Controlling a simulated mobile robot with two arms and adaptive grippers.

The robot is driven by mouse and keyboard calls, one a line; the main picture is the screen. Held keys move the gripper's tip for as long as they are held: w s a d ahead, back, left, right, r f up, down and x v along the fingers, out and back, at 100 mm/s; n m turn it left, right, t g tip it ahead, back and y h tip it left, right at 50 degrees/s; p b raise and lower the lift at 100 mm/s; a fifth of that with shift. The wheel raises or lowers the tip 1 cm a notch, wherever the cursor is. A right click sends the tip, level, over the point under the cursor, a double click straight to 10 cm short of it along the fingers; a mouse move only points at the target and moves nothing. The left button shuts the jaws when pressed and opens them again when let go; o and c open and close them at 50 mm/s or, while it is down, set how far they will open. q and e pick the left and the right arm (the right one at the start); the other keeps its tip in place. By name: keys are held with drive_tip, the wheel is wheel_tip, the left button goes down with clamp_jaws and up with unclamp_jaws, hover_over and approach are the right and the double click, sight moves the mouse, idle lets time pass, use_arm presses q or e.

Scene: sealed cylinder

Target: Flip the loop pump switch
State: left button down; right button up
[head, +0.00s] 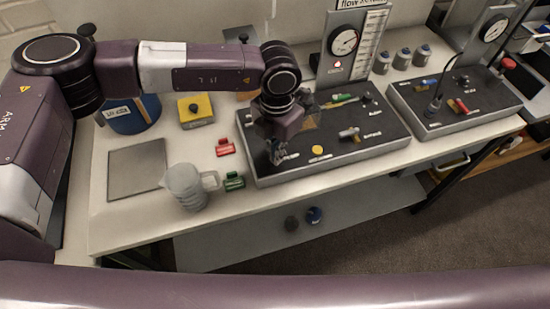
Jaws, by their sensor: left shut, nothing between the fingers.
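The control panel (372,150) is a dark sloped box with a grey rim in the middle of the bench. It carries a green-handled control (342,98), a grey lever-like control (349,133) and a yellow button (317,150). Its small white labels are too small to read, so I cannot tell which control is the loop pump switch. My left gripper (275,156) points down over the panel's front left part, shut and empty. The gripper hides what lies under it, and I cannot tell whether it touches the panel. My right gripper is not in view.
A clear jug (185,187), a red clip (225,147) and a green clip (234,181) stand left of the panel. A yellow box (196,110) and a blue container (131,116) are behind. A second panel (455,103) stands to the right. A gauge (344,42) rises behind.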

use_arm(q)
drive_tip(key=shift+f+b, duration=0.4)
drive_tip(key=shift+f, duration=0.05)
drive_tip(key=shift+s, duration=0.1)
drive_tip(key=shift+w+r+p, duration=0.2)
drive_tip(key=shift+r+p, duration=0.2)
drive_tip(key=shift+r, duration=0.7)
drive_tip(key=shift+s+r+p, duration=0.15)
drive_tip(key=shift+r+p, duration=0.45)
drive_tip(key=shift+r, duration=1.85)
